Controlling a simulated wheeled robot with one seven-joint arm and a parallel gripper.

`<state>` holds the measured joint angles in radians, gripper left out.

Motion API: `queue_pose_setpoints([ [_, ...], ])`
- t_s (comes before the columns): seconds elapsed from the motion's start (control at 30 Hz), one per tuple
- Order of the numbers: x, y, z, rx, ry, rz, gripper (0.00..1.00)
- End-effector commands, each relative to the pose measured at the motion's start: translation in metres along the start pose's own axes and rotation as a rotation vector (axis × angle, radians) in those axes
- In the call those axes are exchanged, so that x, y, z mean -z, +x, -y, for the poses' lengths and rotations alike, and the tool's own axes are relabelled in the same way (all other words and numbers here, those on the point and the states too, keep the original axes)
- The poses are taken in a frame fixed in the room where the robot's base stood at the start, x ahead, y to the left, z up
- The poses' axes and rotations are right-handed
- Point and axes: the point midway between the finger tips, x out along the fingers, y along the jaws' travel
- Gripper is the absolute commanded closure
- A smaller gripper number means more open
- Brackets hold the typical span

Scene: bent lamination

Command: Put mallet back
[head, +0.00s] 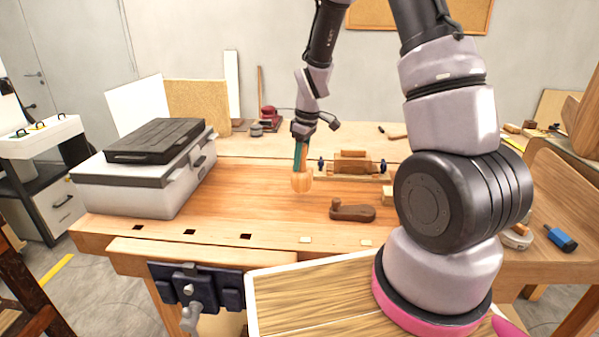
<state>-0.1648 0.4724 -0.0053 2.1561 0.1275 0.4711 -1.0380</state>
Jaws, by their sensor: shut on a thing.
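The mallet (302,182) shows as a pale orange wooden head below my gripper (301,158), over the middle of the workbench (235,205). My gripper points down and is shut on the mallet. Its jaws hide most of the handle. I cannot tell whether the mallet head touches the bench top or hangs just above it.
A grey case with a black lid (150,165) stands at the bench's left. A brown wooden plane (352,211) lies right of the mallet, with a wooden clamping fixture (352,165) behind it. A vise (190,288) is on the front edge. The left-middle bench top is clear.

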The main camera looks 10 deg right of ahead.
Motion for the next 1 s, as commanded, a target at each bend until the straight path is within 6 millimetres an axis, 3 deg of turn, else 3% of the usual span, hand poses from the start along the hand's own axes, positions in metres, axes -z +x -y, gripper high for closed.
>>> queue_pose_setpoints([
  [0.23,-0.005,0.032,0.000,0.002,0.002,0.002,1.00],
  [0.6,-0.006,0.036,0.000,-0.001,0.000,0.000,1.00],
  [0.63,-0.006,0.037,0.000,-0.001,0.000,0.000,0.52],
  [0.7,-0.006,0.036,0.000,-0.001,0.000,0.000,0.30],
  [1.0,-0.005,0.036,0.000,0.000,0.000,0.000,0.30],
])
